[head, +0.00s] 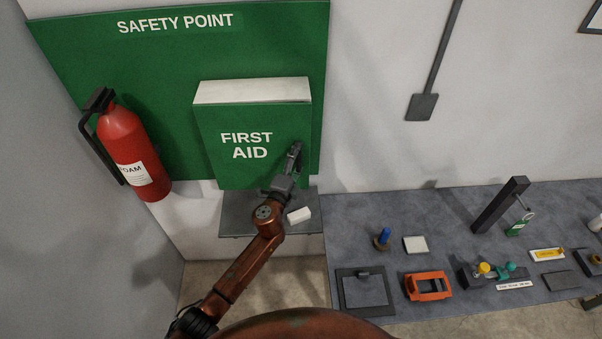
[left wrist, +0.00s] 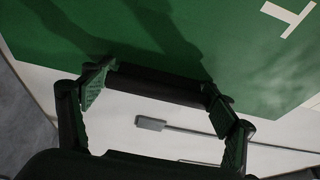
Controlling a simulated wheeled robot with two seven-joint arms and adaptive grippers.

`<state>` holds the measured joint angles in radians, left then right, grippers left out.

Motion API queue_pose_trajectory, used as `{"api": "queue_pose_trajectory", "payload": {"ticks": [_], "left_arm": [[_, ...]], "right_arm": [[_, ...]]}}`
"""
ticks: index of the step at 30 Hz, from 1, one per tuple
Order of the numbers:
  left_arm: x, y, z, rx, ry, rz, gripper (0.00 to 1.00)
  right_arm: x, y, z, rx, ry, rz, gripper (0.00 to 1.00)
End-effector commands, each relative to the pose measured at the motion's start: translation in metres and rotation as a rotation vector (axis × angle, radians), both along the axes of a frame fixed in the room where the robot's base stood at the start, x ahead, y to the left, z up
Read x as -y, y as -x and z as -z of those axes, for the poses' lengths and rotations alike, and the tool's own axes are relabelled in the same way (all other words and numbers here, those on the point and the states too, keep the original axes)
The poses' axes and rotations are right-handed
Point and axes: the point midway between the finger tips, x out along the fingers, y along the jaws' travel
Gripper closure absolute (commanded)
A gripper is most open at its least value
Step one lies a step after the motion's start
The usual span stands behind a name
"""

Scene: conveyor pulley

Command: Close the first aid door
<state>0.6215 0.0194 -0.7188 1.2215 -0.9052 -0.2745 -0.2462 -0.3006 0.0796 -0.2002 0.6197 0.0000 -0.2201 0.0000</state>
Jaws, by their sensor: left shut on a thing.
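The first aid cabinet (head: 252,91) is a white box on the green safety board, and its green door (head: 225,165) with white lettering faces me. The door looks flush with the box, with no clear gap in the head view. My left gripper (head: 293,157) is at the lower right of the door. In the left wrist view, my left gripper (left wrist: 158,92) is shut on a dark bar-shaped handle (left wrist: 160,83), with one finger at each end. The green door (left wrist: 230,45) fills the upper part of that view. My right gripper is not in view.
A red extinguisher (head: 126,145) hangs left of the cabinet. A grey shelf (head: 240,222) with a small white block (head: 299,215) lies below it. A grey worktop (head: 455,225) with several tools and parts stands to the right. A dark wall box (head: 421,107) is above it.

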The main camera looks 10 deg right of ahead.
Motion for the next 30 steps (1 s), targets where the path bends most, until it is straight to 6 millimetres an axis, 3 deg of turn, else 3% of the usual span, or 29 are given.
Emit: {"api": "queue_pose_trajectory", "payload": {"ticks": [1, 11, 12, 18, 30], "left_arm": [[0.008, 0.001, 0.000, 0.003, 0.002, 0.017, 0.64], [0.001, -0.009, -0.002, 0.002, 0.005, 0.005, 0.64], [0.001, -0.009, -0.002, 0.000, 0.005, 0.005, 0.18], [-0.005, -0.012, -0.001, 0.000, 0.004, -0.005, 0.04], [-0.009, -0.010, -0.001, 0.002, 0.001, -0.009, 0.03]], "right_arm": [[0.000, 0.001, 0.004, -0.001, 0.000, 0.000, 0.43], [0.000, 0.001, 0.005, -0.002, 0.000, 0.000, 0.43], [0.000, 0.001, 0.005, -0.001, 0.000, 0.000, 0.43], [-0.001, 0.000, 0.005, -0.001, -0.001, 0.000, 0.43], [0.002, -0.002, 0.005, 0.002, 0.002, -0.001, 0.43]]}}
